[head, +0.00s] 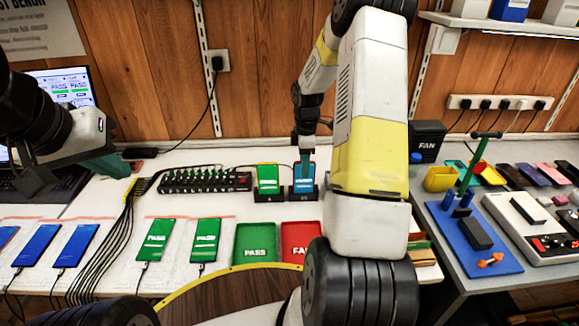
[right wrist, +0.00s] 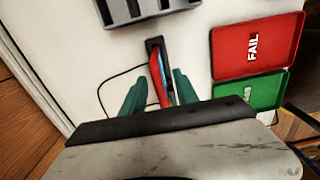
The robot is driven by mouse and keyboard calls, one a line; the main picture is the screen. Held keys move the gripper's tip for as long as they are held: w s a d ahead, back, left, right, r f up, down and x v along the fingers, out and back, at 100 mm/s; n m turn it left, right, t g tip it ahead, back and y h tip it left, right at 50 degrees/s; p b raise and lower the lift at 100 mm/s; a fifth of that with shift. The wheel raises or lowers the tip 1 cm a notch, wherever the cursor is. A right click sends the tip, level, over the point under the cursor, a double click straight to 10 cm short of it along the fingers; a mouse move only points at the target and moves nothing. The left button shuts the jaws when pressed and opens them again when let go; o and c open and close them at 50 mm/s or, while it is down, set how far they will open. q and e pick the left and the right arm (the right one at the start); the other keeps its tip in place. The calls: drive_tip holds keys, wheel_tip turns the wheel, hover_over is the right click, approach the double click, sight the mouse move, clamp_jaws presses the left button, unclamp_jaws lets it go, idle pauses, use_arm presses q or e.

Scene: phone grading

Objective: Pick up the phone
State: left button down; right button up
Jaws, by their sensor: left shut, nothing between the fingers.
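A phone with a blue screen (head: 302,184) stands upright in a black dock at the middle of the bench. A second phone with a green screen (head: 267,178) stands in the dock to its left. My right gripper (head: 304,158) is at the top of the blue-screen phone. In the right wrist view its green fingers are apart, one on each side of a slim upright phone (right wrist: 156,80) with a red face. I cannot tell whether either finger touches it. My left gripper (head: 118,163) is shut and empty above the bench at the left, near the laptop.
Several phones lie on the bench at the left and front. A green PASS tray (head: 255,242) and a red FAIL tray (head: 300,236) lie in front of the docks. A black multi-port strip (head: 205,181) lies left of the docks. A blue mat (head: 470,235) with tools is at the right.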

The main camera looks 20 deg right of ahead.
sight(304, 180)
wheel_tip(304, 180, down, 2)
drive_tip(key=shift+f, duration=0.1)
clamp_jaws()
idle(1.5)
